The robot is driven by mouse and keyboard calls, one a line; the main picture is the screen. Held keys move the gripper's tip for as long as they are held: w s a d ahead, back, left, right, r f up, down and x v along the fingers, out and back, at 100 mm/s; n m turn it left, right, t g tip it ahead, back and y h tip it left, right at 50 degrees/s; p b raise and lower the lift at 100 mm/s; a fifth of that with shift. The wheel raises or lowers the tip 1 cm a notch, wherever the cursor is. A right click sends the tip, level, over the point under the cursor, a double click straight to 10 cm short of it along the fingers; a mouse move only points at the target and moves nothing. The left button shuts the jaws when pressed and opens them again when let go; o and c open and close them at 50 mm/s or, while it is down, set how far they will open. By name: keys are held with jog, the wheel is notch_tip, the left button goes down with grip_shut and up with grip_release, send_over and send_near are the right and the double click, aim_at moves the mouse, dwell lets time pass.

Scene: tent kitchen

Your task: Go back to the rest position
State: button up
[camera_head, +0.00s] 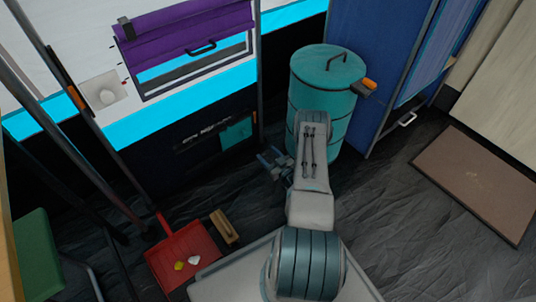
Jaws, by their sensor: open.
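My gripper (273,160) is at the end of my grey arm, left of the teal drum and low in front of the dark wall. Its fingers are small and partly hidden behind the arm. It looks open, and I see nothing held in it. My arm stretches forward from the bottom middle of the view. The teal drum (333,115) stands upright with its lid on, just behind my arm.
A red dustpan (185,263) with small bits in it lies on the floor at lower left, beside a wooden brush (224,228). A green chair (38,252) is at far left. A brown mat (478,182) lies at right. Dark floor right of my arm is clear.

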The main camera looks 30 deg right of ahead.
jog(key=shift+w, duration=0.1)
